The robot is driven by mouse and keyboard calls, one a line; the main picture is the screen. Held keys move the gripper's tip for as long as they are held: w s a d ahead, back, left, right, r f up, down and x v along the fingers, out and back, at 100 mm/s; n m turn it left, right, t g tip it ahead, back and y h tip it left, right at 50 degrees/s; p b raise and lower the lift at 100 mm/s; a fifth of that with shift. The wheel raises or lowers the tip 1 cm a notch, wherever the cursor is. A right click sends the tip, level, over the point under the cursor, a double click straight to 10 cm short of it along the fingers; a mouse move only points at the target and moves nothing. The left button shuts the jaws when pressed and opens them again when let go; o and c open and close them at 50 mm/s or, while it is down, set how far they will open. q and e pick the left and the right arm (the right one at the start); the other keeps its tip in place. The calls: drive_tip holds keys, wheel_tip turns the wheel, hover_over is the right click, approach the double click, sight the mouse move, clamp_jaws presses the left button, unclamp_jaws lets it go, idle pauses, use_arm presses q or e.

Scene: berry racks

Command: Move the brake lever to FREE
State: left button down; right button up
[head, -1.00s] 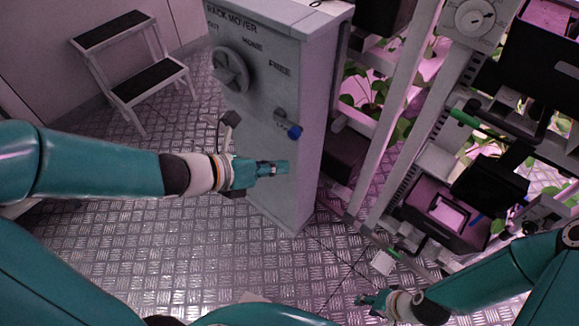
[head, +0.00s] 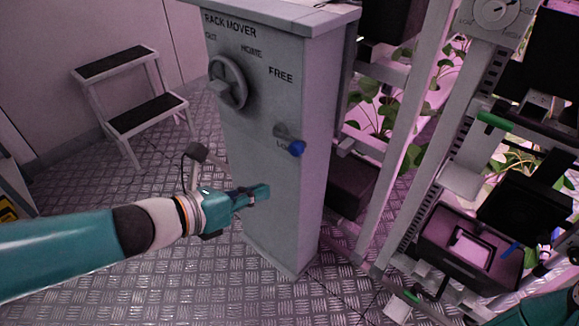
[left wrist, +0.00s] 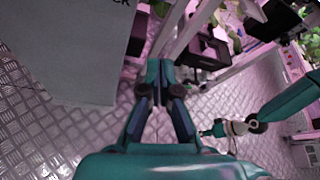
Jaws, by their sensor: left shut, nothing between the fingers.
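The brake lever (head: 284,132) is on the front of the grey rack mover cabinet (head: 265,210). Its blue knob (head: 296,148) points down and right, beside a small, partly hidden label that seems to read LOCK. The FREE label (head: 280,75) is higher on the same face. My left gripper (head: 266,191) is shut and empty, below and slightly left of the knob, apart from it. Its closed fingers also show in the left wrist view (left wrist: 154,66), where the lever is not visible. My right gripper (left wrist: 207,132) shows small in the left wrist view; its jaw state is unclear.
A round handwheel (head: 228,83) sits on the cabinet, left of and above the lever. A step stool (head: 145,112) stands at the left. Plant racks with a black crate (head: 435,238) stand to the right. Metal floor in front of the cabinet is clear.

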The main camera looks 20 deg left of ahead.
sight(287, 140)
use_arm(q)
drive_tip(key=shift+w, duration=0.1)
use_arm(e)
drive_tip(key=shift+f, duration=0.1)
use_arm(q)
drive_tip(key=b+x, duration=0.5)
drive_tip(key=x, duration=0.4)
drive_tip(key=r+p, duration=0.1)
drive_tip(key=w+r+p, duration=0.1)
drive_tip(key=r+p, duration=0.1)
drive_tip(key=shift+w+a+r, duration=0.15)
drive_tip(key=shift+a+r, duration=0.1)
drive_tip(key=shift+a, duration=0.1)
use_arm(e)
drive_tip(key=shift+f, duration=0.75)
use_arm(q)
drive_tip(key=shift+d, duration=0.15)
use_arm(e)
drive_tip(key=shift+r, duration=0.1)
